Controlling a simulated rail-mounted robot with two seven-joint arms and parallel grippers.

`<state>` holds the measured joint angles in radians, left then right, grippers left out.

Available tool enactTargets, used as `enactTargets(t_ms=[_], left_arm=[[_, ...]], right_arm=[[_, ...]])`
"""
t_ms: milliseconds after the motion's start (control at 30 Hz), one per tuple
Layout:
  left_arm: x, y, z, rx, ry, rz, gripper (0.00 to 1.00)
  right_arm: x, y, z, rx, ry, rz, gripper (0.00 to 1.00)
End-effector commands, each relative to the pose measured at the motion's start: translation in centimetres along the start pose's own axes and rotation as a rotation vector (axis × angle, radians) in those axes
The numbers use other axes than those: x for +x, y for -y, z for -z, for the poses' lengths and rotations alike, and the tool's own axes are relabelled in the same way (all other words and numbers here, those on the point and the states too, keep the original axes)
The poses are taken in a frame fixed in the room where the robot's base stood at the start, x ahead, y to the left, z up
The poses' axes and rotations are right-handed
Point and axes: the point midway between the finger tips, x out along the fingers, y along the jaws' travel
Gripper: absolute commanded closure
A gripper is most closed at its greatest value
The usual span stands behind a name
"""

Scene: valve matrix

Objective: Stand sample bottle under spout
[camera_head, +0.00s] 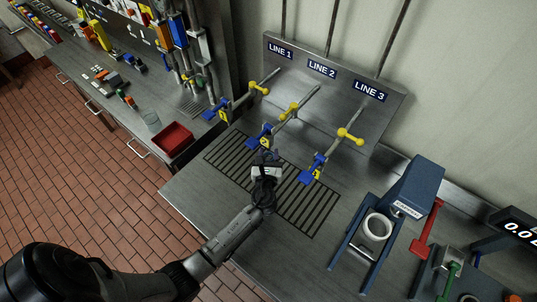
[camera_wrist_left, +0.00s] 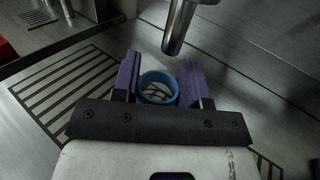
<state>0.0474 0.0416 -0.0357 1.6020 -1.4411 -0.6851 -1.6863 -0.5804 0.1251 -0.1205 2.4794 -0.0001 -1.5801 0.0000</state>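My left gripper (camera_head: 265,157) is over the slotted drain grate (camera_head: 222,163), in front of the LINE 2 valve. In the left wrist view, its two purple fingers (camera_wrist_left: 158,85) stand on either side of the sample bottle, with no clear gap. The sample bottle (camera_wrist_left: 142,78) shows as a blue ring seen from above, with a see-through inside. A metal spout (camera_wrist_left: 180,25) hangs just beyond the bottle, toward the upper right, and is not over its mouth. The gripper hides the bottle in the head view. I cannot tell whether its base touches the grate. My right gripper is not in view.
Valves with blue and yellow handles stand under the LINE 1 (camera_head: 280,50), LINE 2 (camera_head: 322,68) and LINE 3 (camera_head: 369,90) labels. A blue stand with a white ring (camera_head: 377,227) is at right.

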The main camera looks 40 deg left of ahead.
Motion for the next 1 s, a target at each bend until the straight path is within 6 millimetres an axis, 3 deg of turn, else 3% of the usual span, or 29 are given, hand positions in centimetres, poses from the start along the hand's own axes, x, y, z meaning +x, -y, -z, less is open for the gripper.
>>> enactTargets(t_ms=[233,533,667,1000], left_arm=[[0.0,0.0,0.0,0.001,-0.002,0.0,0.36],[0.0,0.0,-0.5,0.0,-0.001,0.0,0.36],[-1.7,0.0,-0.1,0.001,-0.003,0.001,0.36],[-7.9,0.0,-0.1,-0.001,-0.004,0.001,0.36]], right_arm=[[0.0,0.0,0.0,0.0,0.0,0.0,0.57],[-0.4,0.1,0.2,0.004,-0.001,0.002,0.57],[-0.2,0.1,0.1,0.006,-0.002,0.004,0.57],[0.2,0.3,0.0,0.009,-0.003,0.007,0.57]])
